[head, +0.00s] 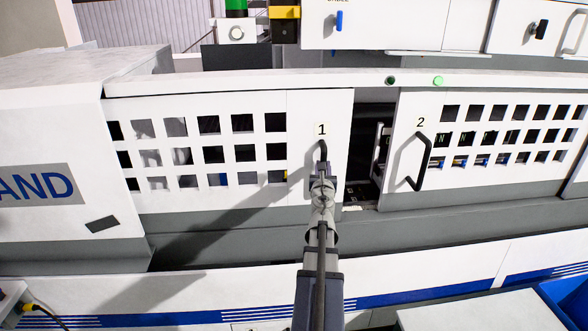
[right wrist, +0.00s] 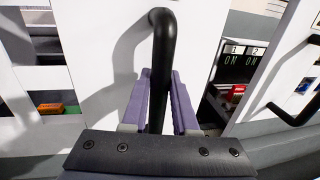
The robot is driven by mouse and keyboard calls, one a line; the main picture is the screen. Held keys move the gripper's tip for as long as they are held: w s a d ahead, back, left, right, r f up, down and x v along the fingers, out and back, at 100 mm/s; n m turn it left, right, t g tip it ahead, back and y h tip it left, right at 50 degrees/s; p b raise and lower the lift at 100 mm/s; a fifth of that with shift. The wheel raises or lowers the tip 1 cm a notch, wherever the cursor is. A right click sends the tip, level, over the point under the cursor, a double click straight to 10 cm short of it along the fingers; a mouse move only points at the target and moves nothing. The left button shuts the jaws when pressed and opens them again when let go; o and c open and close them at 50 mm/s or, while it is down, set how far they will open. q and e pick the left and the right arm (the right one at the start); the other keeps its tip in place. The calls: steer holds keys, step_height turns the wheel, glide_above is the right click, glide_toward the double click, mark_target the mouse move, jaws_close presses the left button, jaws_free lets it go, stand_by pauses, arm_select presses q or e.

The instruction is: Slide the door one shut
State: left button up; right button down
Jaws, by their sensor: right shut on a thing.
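Door one (head: 317,107) is a white panel with square windows, labelled 1, in the head view. A dark gap shows between its right edge and door two (head: 410,110), so it stands partly open. Its black handle (right wrist: 163,60) shows large in the right wrist view. My right gripper (right wrist: 159,105) is shut around the lower part of that handle, with a purple-grey finger on each side. In the head view my right gripper (head: 322,170) covers the handle's lower part. My left gripper is not in view.
Door two has its own black handle (head: 421,162) just right of the gap. Inside the gap a grey metal part (head: 379,150) shows. A blue bin (head: 568,298) stands at the lower right, beside a white surface (head: 480,312).

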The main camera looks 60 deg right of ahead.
steer(key=s+d, duration=1.3)
steer(key=s, duration=0.2)
steer(key=c, duration=0.7)
jaws_free()
steer(key=shift+a, duration=0.1)
steer(key=v, duration=0.8)
